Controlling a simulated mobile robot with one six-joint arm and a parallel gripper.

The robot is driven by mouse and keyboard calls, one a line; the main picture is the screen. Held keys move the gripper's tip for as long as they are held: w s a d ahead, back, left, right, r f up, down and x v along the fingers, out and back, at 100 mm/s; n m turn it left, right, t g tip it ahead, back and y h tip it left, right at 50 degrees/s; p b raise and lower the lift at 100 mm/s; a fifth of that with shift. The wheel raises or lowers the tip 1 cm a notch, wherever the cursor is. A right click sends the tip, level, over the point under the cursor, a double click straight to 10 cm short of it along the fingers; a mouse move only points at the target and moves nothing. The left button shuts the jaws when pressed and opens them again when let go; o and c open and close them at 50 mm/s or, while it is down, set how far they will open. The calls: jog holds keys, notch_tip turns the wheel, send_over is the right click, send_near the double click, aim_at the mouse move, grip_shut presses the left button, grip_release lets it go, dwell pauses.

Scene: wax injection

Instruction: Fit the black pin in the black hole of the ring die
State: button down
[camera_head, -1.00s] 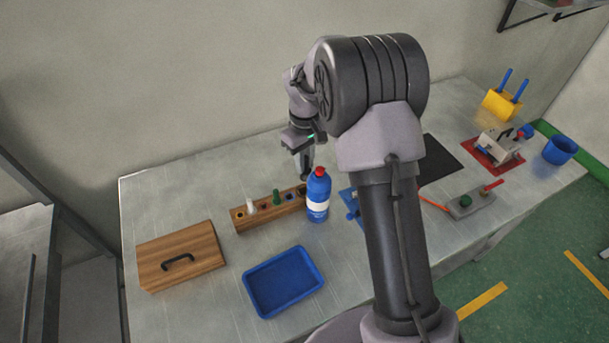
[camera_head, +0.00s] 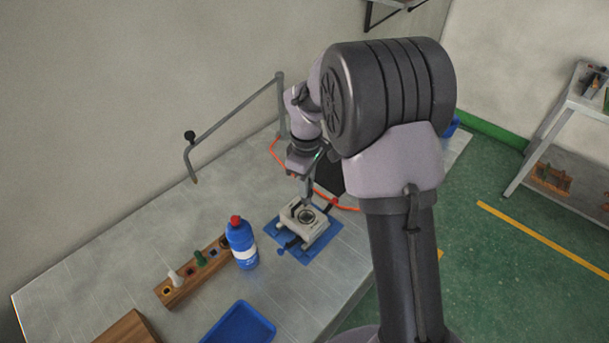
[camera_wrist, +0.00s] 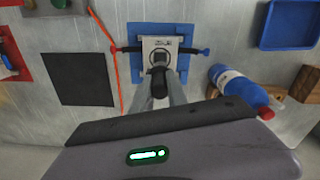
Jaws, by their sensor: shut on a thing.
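My gripper (camera_wrist: 158,92) is shut on the black pin (camera_wrist: 158,82), which sticks out from between the fingertips. The ring die (camera_head: 304,227) is a light grey block with a dark round opening, set in a clamp on a blue mat (camera_head: 293,251). In the head view my gripper (camera_head: 307,203) is just above the die's opening. In the wrist view the pin overlaps the near side of the die (camera_wrist: 160,44). I cannot tell whether the pin touches the die. The black hole is not clearly visible.
A blue bottle (camera_head: 242,246) with a red cap stands left of the mat. A wooden block (camera_head: 178,291) holds a white pin and a green pin. A blue tray (camera_head: 240,325) lies in front.

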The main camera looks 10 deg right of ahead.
aim_at(307, 199)
jog(key=shift+d, duration=0.2)
jog(key=shift+a, duration=0.2)
jog(key=shift+f+b, duration=1.75)
jog(key=shift+f, duration=1.25)
jog(key=shift+f+b, duration=1.25)
jog(key=shift+f, duration=1.2)
jog(key=c, duration=1.2)
grip_release()
jog(key=shift+c, duration=0.2)
